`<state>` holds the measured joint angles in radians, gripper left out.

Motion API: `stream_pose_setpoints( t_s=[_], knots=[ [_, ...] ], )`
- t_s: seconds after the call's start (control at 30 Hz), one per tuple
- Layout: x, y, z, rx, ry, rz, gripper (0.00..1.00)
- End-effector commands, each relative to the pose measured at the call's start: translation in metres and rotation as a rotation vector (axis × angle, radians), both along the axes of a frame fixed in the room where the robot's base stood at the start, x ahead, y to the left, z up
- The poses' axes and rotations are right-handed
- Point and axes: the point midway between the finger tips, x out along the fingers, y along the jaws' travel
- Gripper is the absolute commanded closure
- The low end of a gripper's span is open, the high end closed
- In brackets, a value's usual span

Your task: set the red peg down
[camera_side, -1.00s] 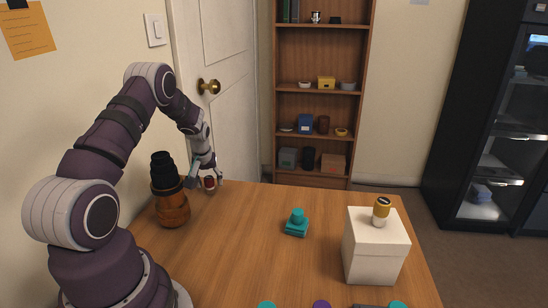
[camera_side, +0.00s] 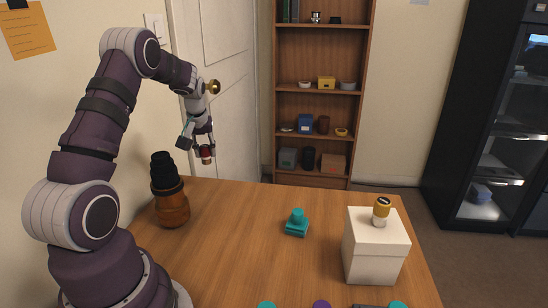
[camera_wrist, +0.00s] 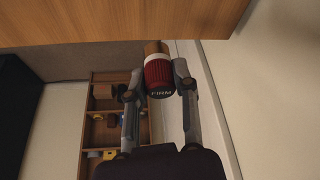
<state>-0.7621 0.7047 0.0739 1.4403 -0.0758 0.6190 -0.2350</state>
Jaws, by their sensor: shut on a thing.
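The red peg (camera_side: 206,153) is between the fingers of my gripper (camera_side: 204,157), held in the air above the far left part of the table. In the wrist view the peg (camera_wrist: 158,76) is a ribbed red piece with a pale band, a dark end with lettering, and a brown part beyond it. The fingers of my gripper (camera_wrist: 158,84) are on both sides of it. The peg is clear of the wooden table (camera_side: 245,262).
A brown jar with a black stacked top (camera_side: 170,195) stands at the table's left. A teal stamp-like piece (camera_side: 297,224) sits mid-table.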

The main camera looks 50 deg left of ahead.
Motion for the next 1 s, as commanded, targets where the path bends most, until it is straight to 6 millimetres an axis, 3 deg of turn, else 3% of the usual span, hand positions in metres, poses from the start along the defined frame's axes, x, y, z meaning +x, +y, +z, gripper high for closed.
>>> stream_pose_setpoints(
  t_s=[0.07,0.23,0.4,0.47,0.83,1.0],
  knots=[
    [0.006,-0.011,0.006,-0.003,-0.001,-0.005,1.00],
    [0.025,-0.066,0.001,-0.014,0.003,-0.007,1.00],
    [0.029,-0.122,-0.006,-0.007,0.004,-0.006,1.00],
    [0.029,-0.133,-0.007,-0.004,0.003,-0.005,1.00],
    [0.026,-0.141,-0.076,-0.001,0.007,-0.001,1.00],
    [0.028,-0.140,-0.089,0.000,0.000,0.000,1.00]
  ],
)
